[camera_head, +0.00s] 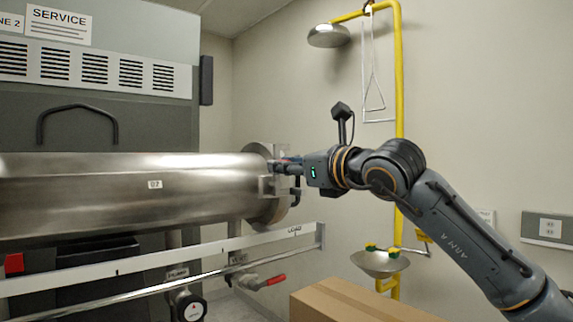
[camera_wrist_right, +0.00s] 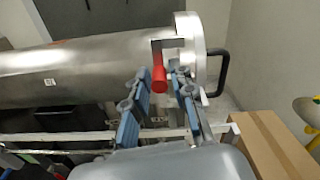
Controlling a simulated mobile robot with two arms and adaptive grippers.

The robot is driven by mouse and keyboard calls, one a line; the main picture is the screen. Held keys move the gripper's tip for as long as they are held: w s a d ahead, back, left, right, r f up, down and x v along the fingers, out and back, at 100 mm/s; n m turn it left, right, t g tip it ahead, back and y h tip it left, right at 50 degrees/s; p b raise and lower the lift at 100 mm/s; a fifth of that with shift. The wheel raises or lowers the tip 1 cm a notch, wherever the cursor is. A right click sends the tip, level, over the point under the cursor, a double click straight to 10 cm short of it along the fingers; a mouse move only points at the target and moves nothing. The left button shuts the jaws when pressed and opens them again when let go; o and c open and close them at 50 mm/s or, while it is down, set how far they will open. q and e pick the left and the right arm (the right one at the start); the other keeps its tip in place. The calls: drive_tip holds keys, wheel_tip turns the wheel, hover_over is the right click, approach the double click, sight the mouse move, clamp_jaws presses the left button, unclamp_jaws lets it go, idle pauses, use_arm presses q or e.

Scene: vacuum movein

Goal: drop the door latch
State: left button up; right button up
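The door latch has a red handle (camera_wrist_right: 158,70) mounted on the pale metal door flange (camera_wrist_right: 188,45) at the end of the steel cylinder. My right gripper (camera_wrist_right: 161,82) reaches it, with a blue finger on each side of the red handle. The fingers look open, with a narrow gap beside the handle; firm contact is not visible. In the head view my right gripper (camera_head: 284,167) is at the front of the round door flange (camera_head: 262,212), and it hides most of the latch. My left gripper is not in view.
The steel cylinder (camera_head: 120,200) extends left, with a rail (camera_head: 160,262) below its side. A black door handle (camera_wrist_right: 219,73) sticks out right of the flange. A cardboard box (camera_head: 350,302) stands below my right arm. A yellow shower pipe (camera_head: 399,80) rises behind.

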clamp_jaws()
drive_tip(key=b, duration=0.1)
drive_tip(key=m+b, duration=0.2)
drive_tip(key=shift+w+d+f, duration=0.2)
drive_tip(key=shift+d+f, duration=0.05)
drive_tip(key=shift+d, duration=0.05)
drive_tip(key=shift+w+d+f+m+b, duration=0.1)
drive_tip(key=shift+w+d+m+b, duration=0.1)
drive_tip(key=shift+m+b, duration=0.55)
drive_tip(key=shift+w+d+r+m+b, duration=0.1)
drive_tip(key=shift+d+m+b, duration=0.1)
drive_tip(key=shift+m+b, duration=0.55)
drive_tip(key=shift+w+d+f+m+b, duration=0.1)
drive_tip(key=shift+d+m+b, duration=0.1)
drive_tip(key=shift+m+b, duration=0.5)
drive_tip(key=shift+m, duration=0.3)
drive_tip(key=o, duration=0.5)
unclamp_jaws()
drive_tip(key=shift+w+d, duration=0.1)
